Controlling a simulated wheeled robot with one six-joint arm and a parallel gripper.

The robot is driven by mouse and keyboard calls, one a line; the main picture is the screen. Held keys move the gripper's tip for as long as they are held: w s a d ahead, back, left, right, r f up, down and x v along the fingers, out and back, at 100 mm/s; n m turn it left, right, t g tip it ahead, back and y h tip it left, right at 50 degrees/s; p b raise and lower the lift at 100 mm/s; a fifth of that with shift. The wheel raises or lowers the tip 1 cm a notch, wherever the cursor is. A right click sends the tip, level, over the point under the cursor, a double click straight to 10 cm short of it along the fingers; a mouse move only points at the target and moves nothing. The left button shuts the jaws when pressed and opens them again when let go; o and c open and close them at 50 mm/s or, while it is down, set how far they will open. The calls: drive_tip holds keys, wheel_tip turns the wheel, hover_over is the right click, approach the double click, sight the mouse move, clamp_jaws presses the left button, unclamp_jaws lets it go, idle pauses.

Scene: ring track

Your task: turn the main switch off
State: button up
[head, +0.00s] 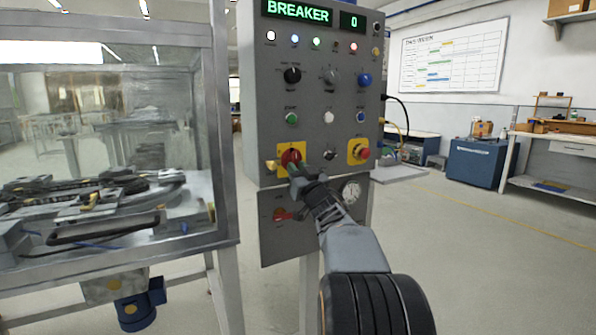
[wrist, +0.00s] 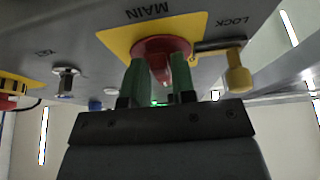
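The main switch is a red rotary knob (wrist: 160,48) on a yellow plate (wrist: 115,40) marked MAIN, upside down in the wrist view. It also shows in the head view (head: 290,156), low on the left of the grey panel. My gripper (wrist: 159,68) has its two green fingers on either side of the knob's raised red handle. The fingers hide part of the knob. A brass piece (wrist: 238,72) marked LOCK sits beside the plate.
The grey control panel (head: 262,100) carries a BREAKER display (head: 300,12), lamps, knobs and buttons. A red emergency button (head: 361,152) is right of the switch. A glazed machine (head: 228,120) stands close on the left. Floor at right is clear.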

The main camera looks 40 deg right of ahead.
clamp_jaws()
drive_tip(key=shift+r+n, duration=0.1)
drive_tip(key=shift+n, duration=0.3)
drive_tip(key=shift+s+d+r+n+g+y+p, duration=0.1)
drive_tip(key=shift+d+r+n+g+y+p, duration=0.65)
drive_tip(key=shift+n, duration=2.85)
drive_tip(key=shift+a+f+n+g+y+p, duration=0.1)
drive_tip(key=shift+n+g+y+p, duration=0.75)
drive_tip(key=shift+n+y+p, duration=1.95)
drive_tip(key=shift+s+d+r+n+g+y+p, duration=0.1)
drive_tip(key=shift+d+r+n+g+y+p, duration=0.5)
drive_tip(key=shift+n, duration=3.8)
drive_tip(key=shift+a+f+g+h, duration=0.2)
drive_tip(key=shift+a+g+h, duration=0.05)
drive_tip(key=shift+g, duration=0.05)
